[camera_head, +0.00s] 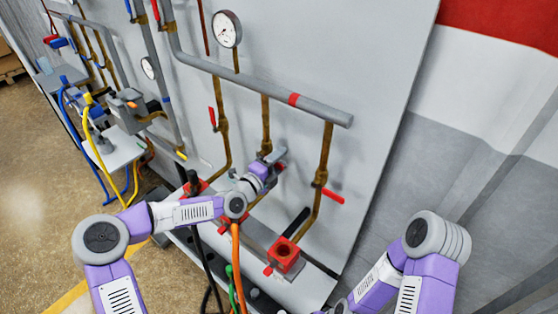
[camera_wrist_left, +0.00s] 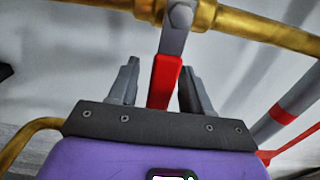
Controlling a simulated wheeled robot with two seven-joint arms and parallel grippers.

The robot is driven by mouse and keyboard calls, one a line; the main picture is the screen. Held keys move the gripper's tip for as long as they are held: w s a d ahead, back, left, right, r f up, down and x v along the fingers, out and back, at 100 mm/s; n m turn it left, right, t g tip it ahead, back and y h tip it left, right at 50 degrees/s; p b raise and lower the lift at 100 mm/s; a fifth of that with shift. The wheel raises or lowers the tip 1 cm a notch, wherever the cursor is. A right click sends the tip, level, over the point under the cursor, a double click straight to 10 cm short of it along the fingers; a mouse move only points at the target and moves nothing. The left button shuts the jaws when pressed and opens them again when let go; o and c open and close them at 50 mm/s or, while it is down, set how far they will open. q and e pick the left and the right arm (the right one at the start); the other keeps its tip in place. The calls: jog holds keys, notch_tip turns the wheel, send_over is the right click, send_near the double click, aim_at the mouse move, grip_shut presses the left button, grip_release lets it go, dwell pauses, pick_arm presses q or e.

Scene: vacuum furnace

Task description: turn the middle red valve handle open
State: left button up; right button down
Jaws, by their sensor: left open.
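The middle red valve handle (camera_wrist_left: 163,82) stands between the two fingers of my left gripper (camera_wrist_left: 160,85) in the left wrist view. It hangs from a grey valve stem (camera_wrist_left: 175,28) on a brass pipe. The fingers are open, with a gap visible on each side of the handle. In the head view my left gripper (camera_head: 272,157) is at the middle brass pipe (camera_head: 266,120) and hides most of that handle. My right arm comes in at the lower right; its gripper is not visible.
Another red handle (camera_head: 212,116) is on the left brass pipe, and one (camera_head: 333,196) is on the right pipe. A grey horizontal pipe (camera_head: 260,85) runs above them. A red block (camera_head: 285,254) sits below. A pressure gauge (camera_head: 227,29) is above.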

pick_arm(q)
jog(key=shift+w+d, duration=0.1)
grip_shut()
dwell(0.4)
jog(key=shift+w+a+r+n+b, duration=0.1)
jog(key=shift+a+r+n+b, duration=0.1)
jog(key=shift+r+n+b, duration=0.75)
jog(key=shift+w+a+r+n+b, duration=0.15)
jog(key=shift+r+n+b, duration=0.15)
jog(key=shift+n+b, duration=1.15)
jog(key=shift+w+a+r+n+b, duration=0.1)
jog(key=shift+a+r+n+b, duration=0.1)
jog(key=shift+r+n+b, duration=0.75)
jog(key=shift+f+n+b, duration=0.25)
jog(key=shift+f+b, duration=0.05)
